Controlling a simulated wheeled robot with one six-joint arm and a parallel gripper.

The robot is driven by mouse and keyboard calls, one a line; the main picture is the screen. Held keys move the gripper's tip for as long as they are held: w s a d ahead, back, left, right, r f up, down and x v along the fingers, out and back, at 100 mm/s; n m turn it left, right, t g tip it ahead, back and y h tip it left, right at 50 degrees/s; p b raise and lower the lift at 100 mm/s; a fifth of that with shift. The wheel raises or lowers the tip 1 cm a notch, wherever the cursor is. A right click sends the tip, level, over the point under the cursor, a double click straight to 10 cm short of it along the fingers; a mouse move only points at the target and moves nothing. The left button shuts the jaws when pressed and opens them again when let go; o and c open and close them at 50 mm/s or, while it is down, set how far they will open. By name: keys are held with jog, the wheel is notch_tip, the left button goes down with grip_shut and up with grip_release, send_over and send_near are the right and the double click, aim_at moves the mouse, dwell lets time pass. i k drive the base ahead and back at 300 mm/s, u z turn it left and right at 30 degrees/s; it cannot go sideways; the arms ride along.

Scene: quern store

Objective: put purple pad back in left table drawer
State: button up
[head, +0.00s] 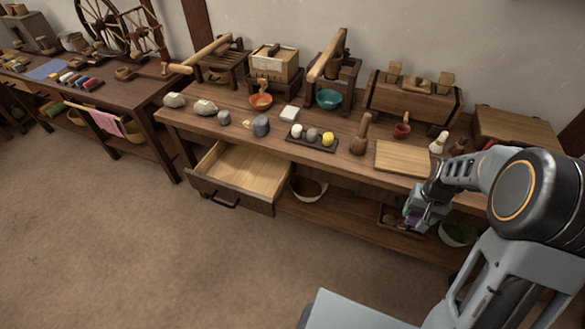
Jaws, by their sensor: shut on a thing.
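A wooden drawer (240,170) at the left of the middle table stands pulled out. Its visible inside is bare, and a dark handle is on its front. My gripper (416,217) is in front of the right part of the table, below the tabletop's front edge. It is shut on the purple pad (412,220), of which only a small patch shows; the jaws hide most of it. The gripper is well to the right of the open drawer.
The tabletop (225,128) holds stones, an orange bowl (261,101), a teal bowl (328,98), a tray of balls (312,140), a board (403,158) and wooden presses. Bowls and a box stand on the lower shelf (335,212). The floor in front is clear.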

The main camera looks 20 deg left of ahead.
aim_at(250, 184)
jog(key=z, duration=0.25)
jog(key=k, duration=0.3)
jog(key=u, duration=0.85)
jog(key=i, duration=0.85)
jog(key=u, duration=0.95)
